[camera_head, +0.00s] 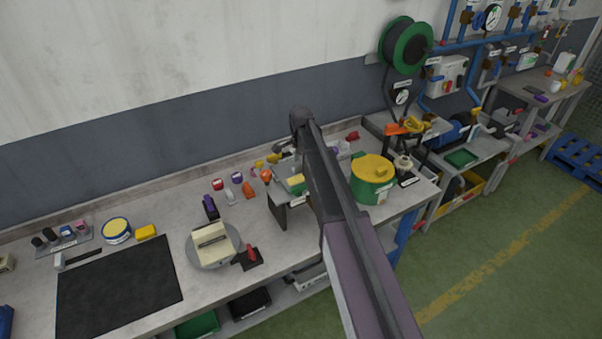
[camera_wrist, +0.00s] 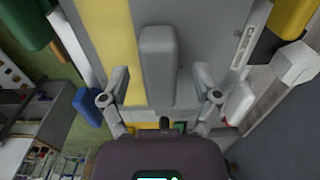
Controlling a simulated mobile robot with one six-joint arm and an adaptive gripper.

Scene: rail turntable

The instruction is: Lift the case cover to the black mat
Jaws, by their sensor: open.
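The black mat (camera_head: 120,290) lies flat and bare on the bench at the left in the head view. A cream block-like piece with a raised ridge (camera_head: 211,240), which looks like the case cover, sits on a round grey turntable (camera_head: 224,262) to the right of the mat. My gripper (camera_wrist: 160,97) is open in the wrist view, its two fingers spread wide. A grey bar (camera_wrist: 157,65) shows between and beyond the fingers; I cannot tell what it belongs to or whether it is touched. My arm hides the gripper in the head view.
A red-handled black device (camera_head: 249,257) stands by the turntable's right edge. A yellow-lidded green pot (camera_head: 373,179) stands to the right of my arm. A yellow block (camera_head: 146,232) and a round tin (camera_head: 116,230) lie behind the mat. Small coloured parts crowd the bench's back.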

